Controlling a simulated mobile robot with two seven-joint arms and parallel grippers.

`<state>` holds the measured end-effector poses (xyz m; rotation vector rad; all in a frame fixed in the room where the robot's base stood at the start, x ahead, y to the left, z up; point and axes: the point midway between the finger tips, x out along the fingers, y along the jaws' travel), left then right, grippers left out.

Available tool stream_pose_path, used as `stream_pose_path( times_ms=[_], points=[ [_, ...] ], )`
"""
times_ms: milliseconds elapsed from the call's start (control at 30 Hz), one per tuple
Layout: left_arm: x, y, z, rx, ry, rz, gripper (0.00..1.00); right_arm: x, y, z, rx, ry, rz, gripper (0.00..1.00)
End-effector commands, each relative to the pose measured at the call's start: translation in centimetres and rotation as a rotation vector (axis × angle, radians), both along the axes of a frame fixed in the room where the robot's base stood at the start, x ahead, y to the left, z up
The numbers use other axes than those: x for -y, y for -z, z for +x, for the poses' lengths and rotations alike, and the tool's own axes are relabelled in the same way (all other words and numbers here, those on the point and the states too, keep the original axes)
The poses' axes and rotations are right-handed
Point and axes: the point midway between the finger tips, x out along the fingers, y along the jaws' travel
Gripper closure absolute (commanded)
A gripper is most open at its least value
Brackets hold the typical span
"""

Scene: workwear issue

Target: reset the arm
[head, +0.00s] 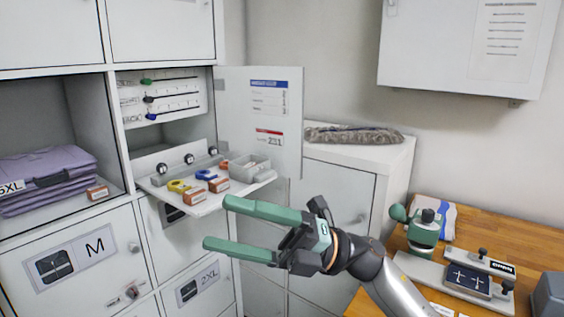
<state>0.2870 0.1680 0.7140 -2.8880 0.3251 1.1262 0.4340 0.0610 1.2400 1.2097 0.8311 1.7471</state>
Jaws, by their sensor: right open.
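My right arm comes in from the lower right. Its gripper (222,223) has two green fingers spread apart with nothing between them. The fingers point left, in front of the cabinet and just below the pulled-out shelf (205,206) in the picture. I cannot tell the exact gap between the fingers and the shelf. My left gripper does not show.
An open cabinet door (283,125) stands right of the shelf, which carries small boxes, coloured items and a grey tray (250,168). Folded purple clothes (42,175) lie in the left compartment. A wooden bench (490,232) with a green-topped device (424,232) is at right.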

Motion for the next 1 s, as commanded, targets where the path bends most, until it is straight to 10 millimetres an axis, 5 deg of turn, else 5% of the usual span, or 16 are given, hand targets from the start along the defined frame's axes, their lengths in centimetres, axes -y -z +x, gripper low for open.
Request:
stream_pose_path(
  times_ms=[267, 400, 533, 667, 800, 1000],
  points=[
    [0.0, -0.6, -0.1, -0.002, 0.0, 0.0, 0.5, 5.4, 7.9, 5.9, -0.625, 0.254, 0.306, 0.04],
    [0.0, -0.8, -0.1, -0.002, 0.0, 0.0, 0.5, 9.0, 14.9, 7.6, -0.948, 0.406, 0.411, 0.04],
    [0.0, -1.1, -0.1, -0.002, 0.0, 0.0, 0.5, 12.5, 22.8, 7.2, -1.252, 0.556, 0.482, 0.04],
    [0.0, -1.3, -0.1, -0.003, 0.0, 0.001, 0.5, 15.9, 31.5, 4.4, -1.558, 0.714, 0.527, 0.04],
    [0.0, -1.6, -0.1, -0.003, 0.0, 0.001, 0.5, 19.1, 40.0, -1.1, -1.87, 0.879, 0.545, 0.04],
    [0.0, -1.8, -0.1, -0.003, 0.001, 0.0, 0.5, 21.9, 47.9, -10.0, -2.207, 1.06, 0.533, 0.04]
  ],
)
